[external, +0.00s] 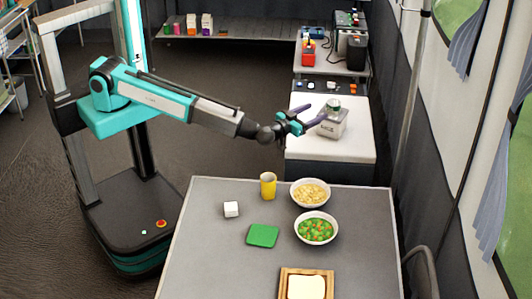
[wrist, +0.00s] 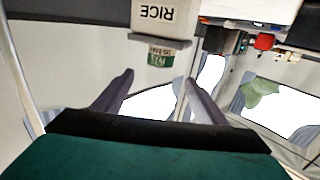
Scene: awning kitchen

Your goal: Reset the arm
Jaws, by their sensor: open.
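My arm reaches out to the right in the external view, over the gap near the table's far edge. My gripper (external: 318,116) is open, with its two purple fingers spread and nothing between them. In the wrist view my gripper (wrist: 155,85) also shows open and empty. A container labelled RICE (external: 333,122) stands on the white-topped counter behind the gripper. In the wrist view the rice container (wrist: 165,18) appears upside down, beyond the fingertips and apart from them.
A pole (external: 408,95) stands right of the white counter (external: 310,148).

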